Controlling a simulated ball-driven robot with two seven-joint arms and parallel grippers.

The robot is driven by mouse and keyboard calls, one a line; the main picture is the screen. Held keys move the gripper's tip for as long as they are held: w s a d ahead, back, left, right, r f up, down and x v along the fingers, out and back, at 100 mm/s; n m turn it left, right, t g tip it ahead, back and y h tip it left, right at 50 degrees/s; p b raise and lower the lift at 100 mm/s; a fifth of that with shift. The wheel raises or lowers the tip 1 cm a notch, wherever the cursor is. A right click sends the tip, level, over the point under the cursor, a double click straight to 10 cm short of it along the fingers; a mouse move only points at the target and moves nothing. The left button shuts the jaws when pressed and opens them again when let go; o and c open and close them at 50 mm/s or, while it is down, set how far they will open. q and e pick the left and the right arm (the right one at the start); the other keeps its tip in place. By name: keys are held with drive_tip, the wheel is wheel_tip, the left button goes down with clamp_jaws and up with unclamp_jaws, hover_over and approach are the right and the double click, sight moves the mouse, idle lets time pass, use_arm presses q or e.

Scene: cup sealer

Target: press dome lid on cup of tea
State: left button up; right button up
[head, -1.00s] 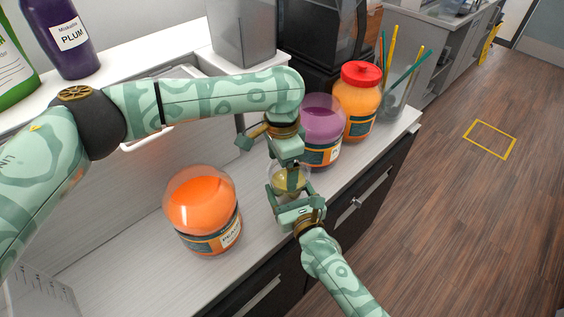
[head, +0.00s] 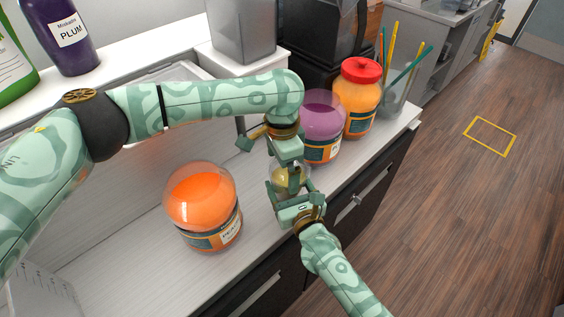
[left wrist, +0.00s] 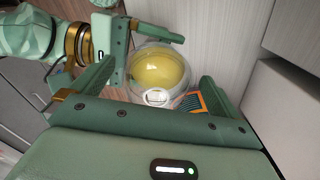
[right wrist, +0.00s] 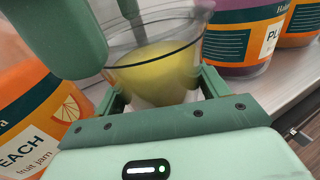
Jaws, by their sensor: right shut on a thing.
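A clear cup of yellow tea (head: 279,178) stands on the counter, partly hidden by both grippers. My right gripper (head: 288,198) is shut around its side; the cup also shows close up in the right wrist view (right wrist: 158,75). My left gripper (head: 291,165) is just above the cup, its fingers apart with nothing clearly gripped. In the left wrist view the tea (left wrist: 160,68) shows through clear round plastic with a small bright oval near its lower edge. This may be the dome lid over the cup; I cannot tell whether it is seated.
A peach jam jar (head: 202,205) stands left of the cup. A purple jam jar (head: 321,125) and a red-lidded orange jar (head: 361,100) stand behind it, with a glass of straws (head: 398,90). Bare counter (head: 120,250) lies at front left.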

use_arm(q)
wheel_tip(320, 180, up, 12)
idle(0.5)
drive_tip(key=shift+w, duration=0.1)
use_arm(e)
drive_tip(key=o, duration=1.5)
use_arm(q)
drive_tip(key=shift+r, duration=0.15)
use_arm(e)
drive_tip(key=v, duration=1.6)
drive_tip(key=shift+s, duration=0.15)
drive_tip(key=shift+f, duration=0.1)
